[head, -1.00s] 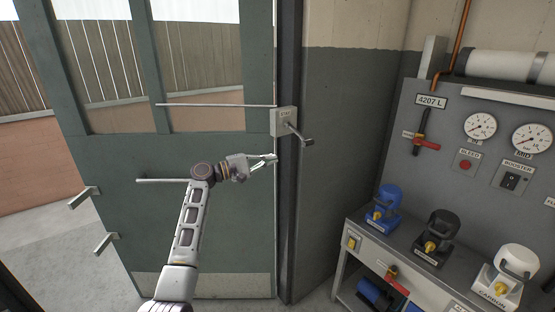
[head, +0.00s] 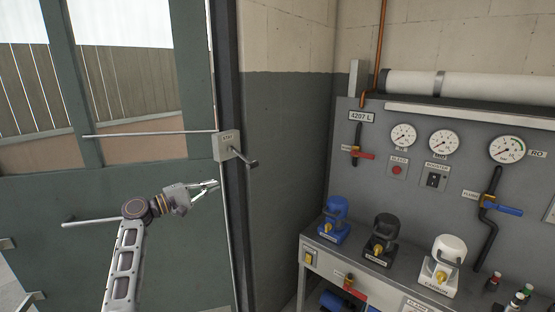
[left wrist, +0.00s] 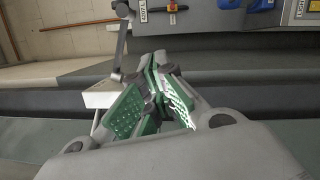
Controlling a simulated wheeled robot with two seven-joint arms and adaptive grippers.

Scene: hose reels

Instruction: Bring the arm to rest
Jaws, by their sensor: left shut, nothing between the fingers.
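My left gripper (head: 214,184) shows in the head view in front of the green door (head: 130,200), just below the grey lock box (head: 227,146) with its lever handle (head: 245,159). Its fingers are shut and empty, pointing right toward the door's edge. In the left wrist view the green-padded fingers (left wrist: 155,105) are close together. The lock box (left wrist: 105,94) and the handle (left wrist: 121,45) show to the left of the fingers there. I cannot tell from the head view how far the gripper is from the door. My right gripper is not in view.
A long bar (head: 65,224) juts from the door near my arm. To the right stands a bench (head: 400,277) with blue, black and white canister units, below a panel (head: 400,110) with gauges, valves and a switch. Bare wall (head: 285,150) lies between door and panel.

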